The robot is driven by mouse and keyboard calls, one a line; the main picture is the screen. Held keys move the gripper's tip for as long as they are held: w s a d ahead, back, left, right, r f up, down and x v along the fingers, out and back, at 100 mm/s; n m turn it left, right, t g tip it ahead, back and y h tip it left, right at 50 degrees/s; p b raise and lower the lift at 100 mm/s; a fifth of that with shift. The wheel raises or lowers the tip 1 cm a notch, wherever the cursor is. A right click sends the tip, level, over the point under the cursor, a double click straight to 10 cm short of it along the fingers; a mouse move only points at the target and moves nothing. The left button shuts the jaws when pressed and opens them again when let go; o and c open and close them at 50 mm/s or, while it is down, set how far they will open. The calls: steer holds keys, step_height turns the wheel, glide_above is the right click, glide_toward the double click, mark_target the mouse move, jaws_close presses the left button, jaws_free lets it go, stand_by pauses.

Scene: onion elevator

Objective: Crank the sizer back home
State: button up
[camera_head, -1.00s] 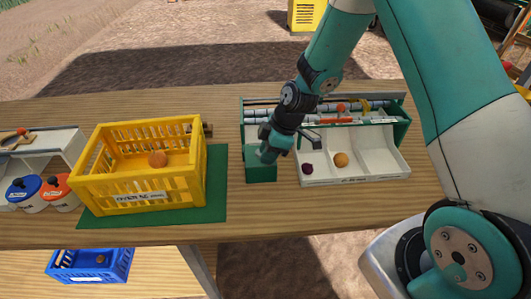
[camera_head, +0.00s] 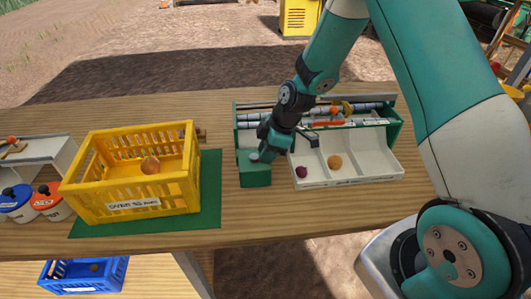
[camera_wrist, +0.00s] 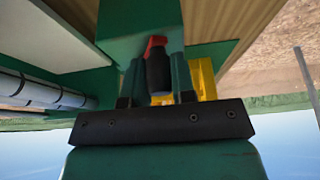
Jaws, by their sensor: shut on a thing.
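The sizer (camera_head: 396,133) is a green-framed unit with grey rollers, standing on the wooden table right of centre. A green box (camera_head: 255,176) is at its left front corner. My gripper (camera_head: 261,156) is at the top of this box. In the wrist view, my gripper (camera_wrist: 158,82) is shut on a dark crank handle (camera_wrist: 158,72) with a red end, held between the two fingers. In the head view my gripper hides the handle, and the crank's angle cannot be told.
A white tray (camera_head: 345,183) in front of the rollers holds a dark red onion (camera_head: 301,172) and an orange-brown one (camera_head: 334,162). A yellow crate (camera_head: 135,206) with an onion (camera_head: 150,166) stands left on a green mat (camera_head: 211,190). A blue crate (camera_head: 83,289) is below.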

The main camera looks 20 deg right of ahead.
steer(key=shift+w, duration=0.15)
steer(key=shift+w+d, duration=0.35)
steer(key=shift+w, duration=0.2)
